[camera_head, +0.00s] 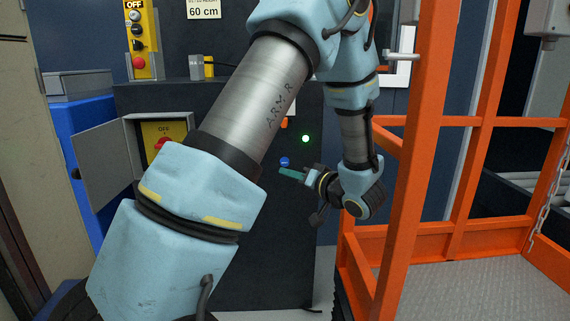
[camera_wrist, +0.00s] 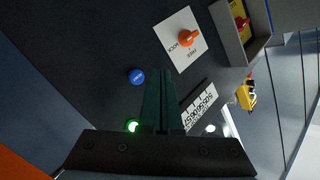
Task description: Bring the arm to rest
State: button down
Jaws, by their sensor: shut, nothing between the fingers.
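My arm, light blue and silver, reaches across the head view and bends down at the right. My gripper (camera_head: 290,174) points left in front of a dark control cabinet (camera_head: 240,270). Its teal fingers are together with nothing between them. In the wrist view the shut gripper (camera_wrist: 162,75) points at the cabinet face. A blue button (camera_wrist: 137,76) is left of the fingers and a lit green lamp (camera_wrist: 131,125) is lower left. In the head view the blue button (camera_head: 284,162) is just above the fingertips. I cannot tell the exact gap between the fingers and the cabinet.
An orange railed platform (camera_head: 455,285) stands at right, close to my wrist. An orange knob (camera_wrist: 189,38) sits on a white plate. A grey box with an open door (camera_head: 105,165) holds a red switch (camera_head: 163,144). A yellow control box (camera_head: 143,40) is at upper left.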

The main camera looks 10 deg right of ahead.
jog(key=w+f+h, duration=0.1)
jog(key=w+h, duration=0.3)
jog(key=h, duration=0.1)
jog(key=s+a+f+g+h+p, duration=0.1)
jog(key=s+a+g+h, duration=0.1)
jog(key=s+a+g, duration=0.55)
jog(key=s+a+f+g+h, duration=0.25)
jog(key=s+a+g, duration=0.25)
jog(key=s+a, duration=0.6)
notch_tip(320, 180, up, 35)
jog(key=s+d+p, duration=0.2)
jog(key=p, duration=3.2)
jog(key=shift+d+m+p, duration=0.3)
jog(key=shift+p, duration=0.1)
